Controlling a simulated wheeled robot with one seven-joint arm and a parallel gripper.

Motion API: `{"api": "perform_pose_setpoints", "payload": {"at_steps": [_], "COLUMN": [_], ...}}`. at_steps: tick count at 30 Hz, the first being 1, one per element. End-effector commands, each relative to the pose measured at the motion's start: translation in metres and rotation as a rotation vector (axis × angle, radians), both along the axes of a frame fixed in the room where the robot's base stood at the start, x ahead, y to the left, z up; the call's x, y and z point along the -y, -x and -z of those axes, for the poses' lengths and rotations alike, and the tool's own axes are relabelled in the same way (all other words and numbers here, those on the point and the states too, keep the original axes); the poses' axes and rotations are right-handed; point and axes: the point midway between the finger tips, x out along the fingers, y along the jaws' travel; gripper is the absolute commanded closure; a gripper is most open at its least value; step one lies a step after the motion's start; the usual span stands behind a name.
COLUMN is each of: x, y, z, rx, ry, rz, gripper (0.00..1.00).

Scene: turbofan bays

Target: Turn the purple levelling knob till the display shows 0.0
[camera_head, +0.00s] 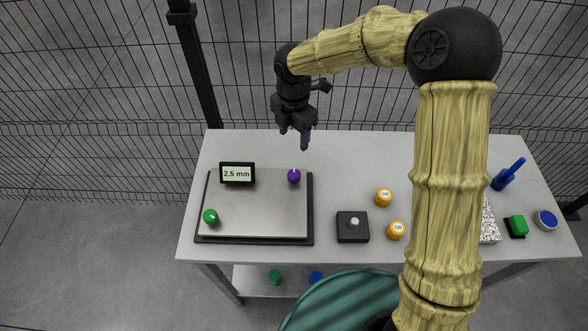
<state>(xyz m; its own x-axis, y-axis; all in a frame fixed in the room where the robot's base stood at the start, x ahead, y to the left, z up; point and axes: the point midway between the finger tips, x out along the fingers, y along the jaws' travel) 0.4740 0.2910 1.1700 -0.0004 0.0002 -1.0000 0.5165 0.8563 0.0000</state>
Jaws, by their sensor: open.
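The purple levelling knob (294,177) stands at the far right corner of a grey levelling plate (262,205) on the table. The small black display (237,173) at the plate's far left reads 2.5 mm. A green knob (210,216) sits at the plate's near left corner. My gripper (294,141) points down with its purple-tinted fingers apart and empty. In the picture it is just above the purple knob and appears clear of it; the exact height is hard to tell.
Right of the plate are a black box with a pale knob (354,222) and two orange round pieces (384,197). Farther right are a blue handled object (507,175), a green block (517,225) and a blue round piece (546,220). A wire fence (90,100) stands behind the table.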

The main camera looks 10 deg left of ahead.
Motion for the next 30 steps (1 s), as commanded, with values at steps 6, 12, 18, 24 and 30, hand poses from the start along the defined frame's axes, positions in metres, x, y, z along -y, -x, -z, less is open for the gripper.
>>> {"api": "perform_pose_setpoints", "payload": {"at_steps": [6,12,18,24,30], "x": [0.001,0.001,0.001,0.001,0.001], "y": [0.000,0.001,0.001,0.001,0.001], "z": [0.002,0.017,0.049,0.084,0.120], "rx": [-0.001,-0.003,-0.004,-0.003,-0.003], "ry": [0.001,0.003,0.002,0.002,0.004], "rz": [0.004,0.004,0.004,0.006,0.005], "gripper": [0.42,0.42,0.42,0.42,0.42]}}
